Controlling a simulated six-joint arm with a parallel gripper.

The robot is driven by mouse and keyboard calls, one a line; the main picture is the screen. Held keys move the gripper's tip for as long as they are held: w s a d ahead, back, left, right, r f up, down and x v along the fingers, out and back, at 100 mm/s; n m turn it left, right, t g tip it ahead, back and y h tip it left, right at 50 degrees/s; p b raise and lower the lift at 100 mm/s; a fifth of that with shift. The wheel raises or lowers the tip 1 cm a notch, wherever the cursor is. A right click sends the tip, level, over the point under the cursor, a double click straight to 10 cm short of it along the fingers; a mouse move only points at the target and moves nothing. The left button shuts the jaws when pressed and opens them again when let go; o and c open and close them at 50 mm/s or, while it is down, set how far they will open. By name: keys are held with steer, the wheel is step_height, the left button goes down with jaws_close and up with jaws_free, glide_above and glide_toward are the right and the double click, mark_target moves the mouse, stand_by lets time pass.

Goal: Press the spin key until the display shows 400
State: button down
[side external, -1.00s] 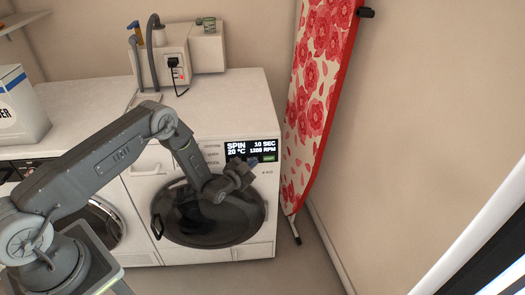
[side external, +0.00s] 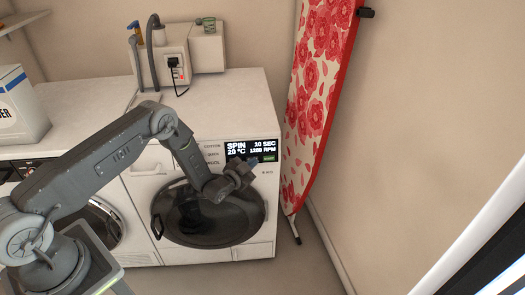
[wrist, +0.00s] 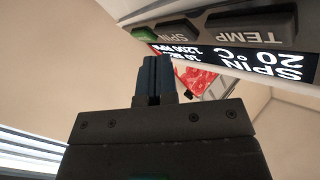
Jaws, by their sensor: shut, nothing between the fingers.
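The washing machine's dark display (side external: 250,150) reads SPIN, 20 °C, 10 SEC and what looks like 1200 RPM. In the wrist view the display (wrist: 245,62) appears upside down. The spin key (wrist: 178,30), a dark key labelled SPIN, lies beside the dark TEMP key (wrist: 250,22). My gripper (side external: 250,164) is in front of the panel, just below the display; its fingers (wrist: 156,62) are shut and empty. The side view does not show the keys clearly.
A green key (wrist: 144,34) sits beside the spin key. The round door (side external: 205,218) is below my gripper. An ironing board with a red floral cover (side external: 320,85) leans close to the machine's right side.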

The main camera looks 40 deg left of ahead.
steer(key=shift+w+a, duration=0.1)
steer(key=shift+a, duration=0.05)
steer(key=shift+w+a+f, duration=0.1)
steer(key=shift+w+a, duration=0.05)
steer(key=shift+w, duration=0.05)
steer(key=shift+w+a, duration=0.1)
stand_by(0.5)
steer(key=shift+s+d, duration=0.4)
steer(key=shift+s+d, duration=0.1)
steer(key=s+d, duration=0.1)
steer(key=s+d+r, duration=0.1)
steer(key=s+d, duration=0.2)
steer(key=shift+r, duration=0.35)
stand_by(0.6)
